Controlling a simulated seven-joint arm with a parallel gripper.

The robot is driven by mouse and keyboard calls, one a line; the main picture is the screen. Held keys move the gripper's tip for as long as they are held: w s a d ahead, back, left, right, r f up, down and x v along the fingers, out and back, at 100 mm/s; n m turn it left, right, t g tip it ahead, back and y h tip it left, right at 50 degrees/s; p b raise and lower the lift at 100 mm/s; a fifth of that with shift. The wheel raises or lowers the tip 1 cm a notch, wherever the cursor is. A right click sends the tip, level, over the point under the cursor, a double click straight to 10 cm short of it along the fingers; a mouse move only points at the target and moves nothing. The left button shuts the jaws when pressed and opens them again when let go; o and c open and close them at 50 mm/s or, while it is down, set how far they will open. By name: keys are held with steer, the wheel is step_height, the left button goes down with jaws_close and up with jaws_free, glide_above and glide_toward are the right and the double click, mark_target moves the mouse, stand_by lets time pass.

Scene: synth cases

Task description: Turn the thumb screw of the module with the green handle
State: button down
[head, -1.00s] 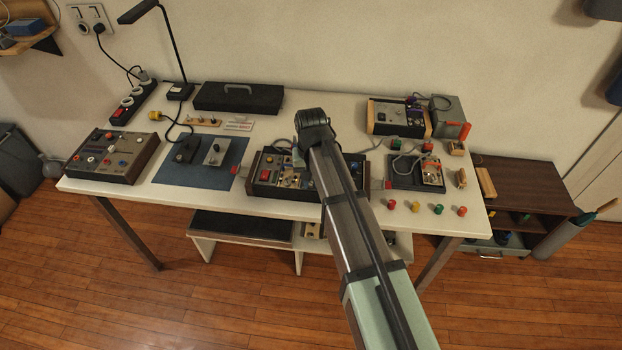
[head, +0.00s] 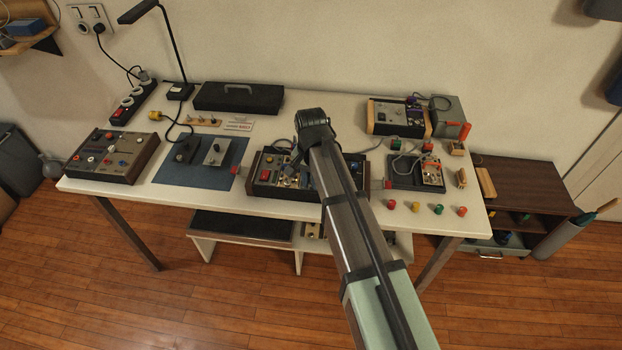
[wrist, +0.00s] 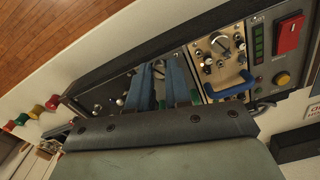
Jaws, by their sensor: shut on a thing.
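The rack of modules (wrist: 95,78) lies below my gripper in the wrist view. It also shows at the middle front of the bench in the head view (head: 265,190). My gripper (wrist: 159,68) has its two blue fingers down at the rack's face, shut on a small thumb screw that they mostly hide. A bit of green, perhaps the green handle (wrist: 194,97), shows just right of the right finger. The module to the right has a beige panel, knobs and a blue handle (wrist: 232,89). In the head view my arm hides the fingertips and part of the rack.
A red switch (wrist: 289,34) and a yellow button (wrist: 282,78) sit at the rack's end. Several coloured caps (head: 439,209) stand at the bench's front right. A blue mat (head: 170,173) lies left of the rack, and a small device (head: 430,174) stands right of it.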

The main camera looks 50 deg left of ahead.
steer(key=c, duration=1)
jaws_free()
steer(key=shift+c, duration=0.2)
step_height(320, 180, up, 14)
steer(key=shift+f, duration=0.1)
